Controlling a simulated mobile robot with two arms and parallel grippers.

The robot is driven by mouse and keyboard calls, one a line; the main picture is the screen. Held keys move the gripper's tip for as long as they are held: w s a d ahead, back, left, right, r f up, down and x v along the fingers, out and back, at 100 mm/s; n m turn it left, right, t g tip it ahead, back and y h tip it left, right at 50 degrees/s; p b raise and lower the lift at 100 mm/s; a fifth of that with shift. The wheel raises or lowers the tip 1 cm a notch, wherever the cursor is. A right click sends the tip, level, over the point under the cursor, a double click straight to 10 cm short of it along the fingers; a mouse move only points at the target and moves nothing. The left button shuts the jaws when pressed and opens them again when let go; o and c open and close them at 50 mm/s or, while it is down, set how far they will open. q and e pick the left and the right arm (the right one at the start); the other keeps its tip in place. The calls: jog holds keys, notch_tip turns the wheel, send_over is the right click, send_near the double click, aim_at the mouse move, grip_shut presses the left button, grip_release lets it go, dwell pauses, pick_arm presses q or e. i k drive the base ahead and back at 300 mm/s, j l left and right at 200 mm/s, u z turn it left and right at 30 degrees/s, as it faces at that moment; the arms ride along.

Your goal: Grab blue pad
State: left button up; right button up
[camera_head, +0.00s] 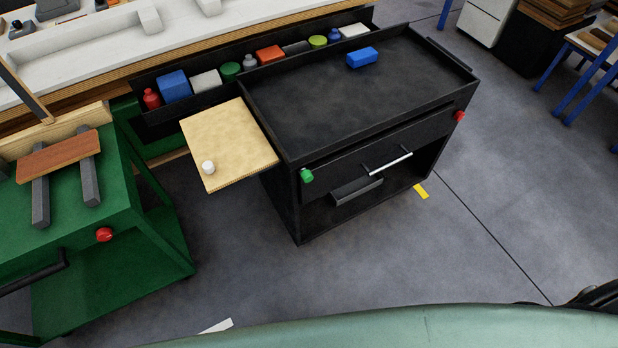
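A small blue pad (362,57), block-shaped, lies on the black top of the cart (350,105), near its back edge. A larger blue block (173,85) stands in the black tray along the back of the cart, towards the left. Neither gripper shows clearly. A dark part at the lower right edge may belong to my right arm, but no fingertips are visible.
The black tray (140,110) also holds a red bottle (151,98) and several small items. A wooden side board (232,150) with a white knob juts out left of the cart. A green cart (75,215) stands at left. Grey floor (400,260) is open in front.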

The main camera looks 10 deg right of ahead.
aim_at(357, 59)
jog(key=i+l+z, duration=0.2)
jog(key=l+z, duration=0.25)
jog(key=i+l+z, duration=0.4)
jog(key=l, duration=0.2)
jog(key=i+l+z, duration=0.25)
jog(key=l+z, duration=0.2)
jog(key=i+l+z, duration=0.2)
jog(key=i+z, duration=0.25)
jog(key=i+l+z, duration=0.2)
jog(key=i, duration=0.45)
jog(key=i+l+z, duration=0.15)
jog(key=i, duration=0.5)
jog(key=i+u, duration=0.65)
jog(key=u, duration=0.2)
jog(key=i+l+u, duration=0.25)
jog(key=u, duration=0.2)
jog(key=i+u, duration=0.15)
jog(key=u, duration=0.3)
jog(key=i+u, duration=0.1)
jog(key=u, duration=0.35)
jog(key=i+l+u, duration=0.1)
jog(key=u, duration=0.35)
jog(key=i+l+u, duration=0.1)
jog(key=l+u, duration=0.15)
jog(key=u, duration=0.2)
jog(key=l+u, duration=0.15)
jog(key=u, duration=0.3)
jog(key=i+l+u, duration=0.1)
jog(key=u, duration=0.35)
jog(key=l, duration=0.1)
